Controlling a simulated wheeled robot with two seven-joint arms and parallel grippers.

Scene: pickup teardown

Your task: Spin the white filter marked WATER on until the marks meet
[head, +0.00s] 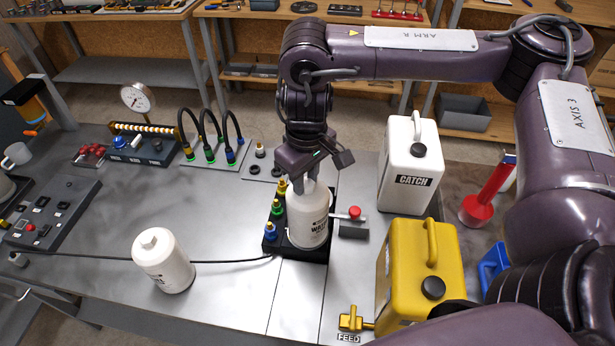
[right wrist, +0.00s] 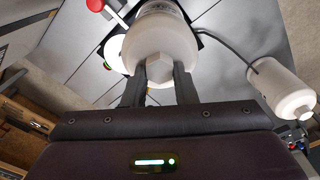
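The white filter marked WATER (head: 308,217) stands upright on a black base (head: 270,246) in the head view. Its lettering faces forward and is partly turned away. My right gripper (head: 303,184) is above it, pointing down. In the right wrist view the fingers of my right gripper (right wrist: 160,75) lie on both sides of the hexagonal top of the WATER filter (right wrist: 160,35) and look closed against it. The alignment marks cannot be made out. My left gripper is not in view.
A second white filter (head: 163,262) stands on the bench to the left, its label unreadable. Yellow, green and blue fittings line the base's left side. A red-knobbed lever (head: 354,213) is to its right. The CATCH jug (head: 411,170) and yellow can (head: 405,270) stand further right.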

